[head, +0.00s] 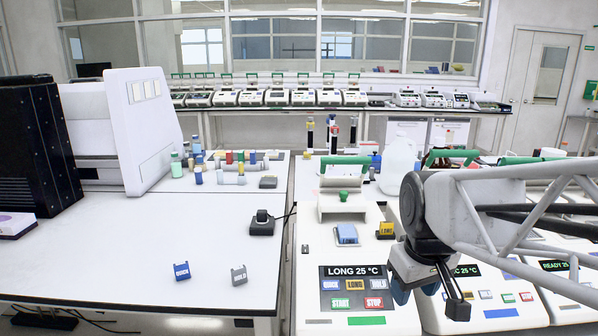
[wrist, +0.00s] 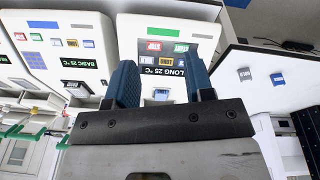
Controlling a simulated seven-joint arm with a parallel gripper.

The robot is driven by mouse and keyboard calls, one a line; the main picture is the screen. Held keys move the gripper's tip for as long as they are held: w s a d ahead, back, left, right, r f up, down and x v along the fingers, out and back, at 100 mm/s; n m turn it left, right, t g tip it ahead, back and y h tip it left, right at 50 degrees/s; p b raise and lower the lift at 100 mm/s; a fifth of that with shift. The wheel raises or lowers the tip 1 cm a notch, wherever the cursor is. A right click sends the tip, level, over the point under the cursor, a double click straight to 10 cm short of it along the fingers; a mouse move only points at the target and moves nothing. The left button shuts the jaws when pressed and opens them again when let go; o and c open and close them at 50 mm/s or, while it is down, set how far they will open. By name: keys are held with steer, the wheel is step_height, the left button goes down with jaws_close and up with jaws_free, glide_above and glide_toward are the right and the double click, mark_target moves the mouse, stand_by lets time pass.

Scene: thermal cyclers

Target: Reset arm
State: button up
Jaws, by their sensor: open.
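My gripper (head: 428,298) hangs at the right of the head view, above the front panels of the thermal cyclers. In the wrist view my gripper (wrist: 162,82) shows two blue fingers spread apart with nothing between them. The cycler in front (head: 312,250) has a screen (head: 353,271) reading "LONG 25 °C", and its green-handled lid (head: 345,170) appears raised. A blue block (head: 347,234) sits on its top, with a yellow LONG block (head: 386,230) to the right. My arm partly hides the neighbouring cycler (head: 505,318).
A blue QUICK block (head: 182,271) and a grey HOLD block (head: 239,275) lie on the left white table (head: 110,260). A black device (head: 262,222) with a cable stands near its right edge. Bottles and tubes stand farther back. The left table's front middle is mostly clear.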

steer(key=s+f+m, duration=0.3)
steer(key=s, duration=0.6)
steer(key=shift+s+a+f, duration=0.4)
steer(key=shift+a, duration=0.05)
stand_by(0.4)
